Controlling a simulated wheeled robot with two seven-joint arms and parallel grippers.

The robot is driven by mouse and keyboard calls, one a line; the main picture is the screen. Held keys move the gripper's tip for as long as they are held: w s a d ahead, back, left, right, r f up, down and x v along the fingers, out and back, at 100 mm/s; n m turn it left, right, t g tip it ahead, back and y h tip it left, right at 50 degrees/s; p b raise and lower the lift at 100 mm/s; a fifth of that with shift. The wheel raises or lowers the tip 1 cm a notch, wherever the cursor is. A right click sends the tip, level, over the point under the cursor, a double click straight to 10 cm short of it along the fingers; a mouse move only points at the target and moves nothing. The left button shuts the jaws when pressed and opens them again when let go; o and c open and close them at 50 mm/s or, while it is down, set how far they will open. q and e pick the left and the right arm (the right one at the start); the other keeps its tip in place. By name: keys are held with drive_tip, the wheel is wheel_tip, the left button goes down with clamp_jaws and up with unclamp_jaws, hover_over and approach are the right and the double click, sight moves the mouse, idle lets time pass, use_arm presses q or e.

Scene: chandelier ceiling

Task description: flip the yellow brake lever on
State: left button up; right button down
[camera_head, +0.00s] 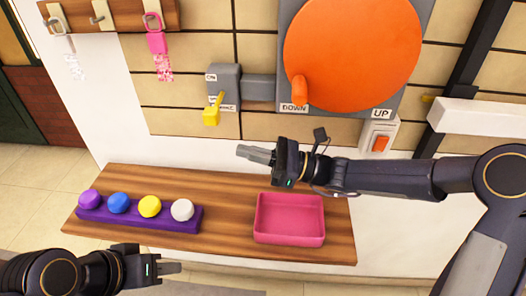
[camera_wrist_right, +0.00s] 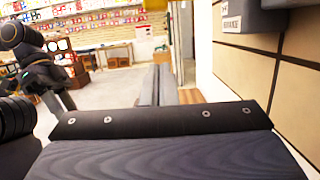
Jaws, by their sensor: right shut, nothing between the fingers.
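The yellow brake lever (camera_head: 211,115) sits on a grey wall box (camera_head: 224,76) in the head view. Its knob hangs low, at the lower left of the box, beside a small label. Another small label is at the box's upper left. My right gripper (camera_head: 242,152) is shut and empty, below and slightly right of the lever, pointing left and apart from it. In the right wrist view a grey box with a label (camera_wrist_right: 231,24) shows at the upper right; the lever is not clear there. My left gripper (camera_head: 180,268) is low at the left, its fingers seen edge-on.
A large orange disc (camera_head: 352,50) with a handle is right of the box. A switch (camera_head: 379,143) is on the wall at right. The wooden shelf (camera_head: 225,185) holds a purple rack (camera_head: 150,222) of coloured balls and a pink tray (camera_head: 289,240). Padlocks hang at upper left.

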sight(216, 124)
drive_tip(key=a+r+p, duration=0.1)
drive_tip(key=a+r, duration=0.3)
drive_tip(key=r, duration=0.1)
drive_tip(key=shift+w+a, duration=0.15)
drive_tip(key=shift+a, duration=0.15)
drive_tip(key=shift+r, duration=0.1)
drive_tip(key=r+m+p, duration=0.1)
drive_tip(key=p, duration=0.1)
drive_tip(key=shift+r+t+p, duration=0.3)
drive_tip(key=shift+p, duration=0.05)
drive_tip(key=shift+f+m, duration=0.1)
drive_tip(key=shift+m, duration=0.4)
